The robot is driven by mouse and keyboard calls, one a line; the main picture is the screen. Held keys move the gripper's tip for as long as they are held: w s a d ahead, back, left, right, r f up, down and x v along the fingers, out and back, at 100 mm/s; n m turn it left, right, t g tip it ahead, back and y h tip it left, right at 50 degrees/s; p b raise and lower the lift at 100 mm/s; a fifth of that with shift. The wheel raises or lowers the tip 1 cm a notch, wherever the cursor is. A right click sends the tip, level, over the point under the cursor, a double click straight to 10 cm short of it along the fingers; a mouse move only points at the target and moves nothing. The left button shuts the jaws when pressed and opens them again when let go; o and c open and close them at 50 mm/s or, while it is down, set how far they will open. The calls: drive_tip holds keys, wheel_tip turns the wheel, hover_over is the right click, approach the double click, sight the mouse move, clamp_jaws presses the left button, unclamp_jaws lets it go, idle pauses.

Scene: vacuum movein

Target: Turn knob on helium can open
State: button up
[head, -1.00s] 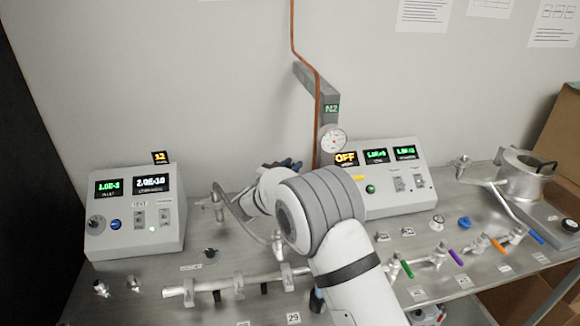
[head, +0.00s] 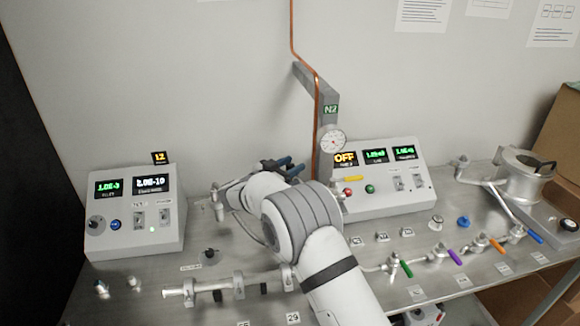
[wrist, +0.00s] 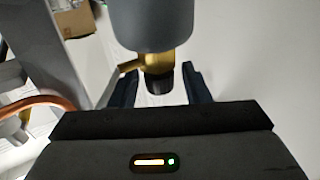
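In the wrist view a grey cylinder (wrist: 153,24), which looks like the helium can, comes in from the top edge. A brass valve (wrist: 152,62) with a side outlet is on its near end. A black knob (wrist: 159,80) sits on the valve. My gripper (wrist: 160,76) is open, one dark finger on each side of the knob, with a gap showing on both sides. In the head view my gripper (head: 284,165) is behind my forearm, near the wall, with its blue-grey fingers visible. I cannot make out the can or its knob there.
A copper pipe (head: 316,110) runs down the wall beside a grey bracket (head: 328,92) and a gauge (head: 333,140). Control boxes stand at left (head: 137,215) and right (head: 382,180). A manifold with coloured handles (head: 455,257) lies at right on the metal bench.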

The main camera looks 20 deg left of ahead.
drive_tip(key=shift+f, duration=0.1)
drive_tip(key=b+v, duration=0.2)
drive_tip(key=v, duration=0.5)
drive_tip(key=shift+s+a, duration=0.2)
drive_tip(key=shift+s, duration=0.15)
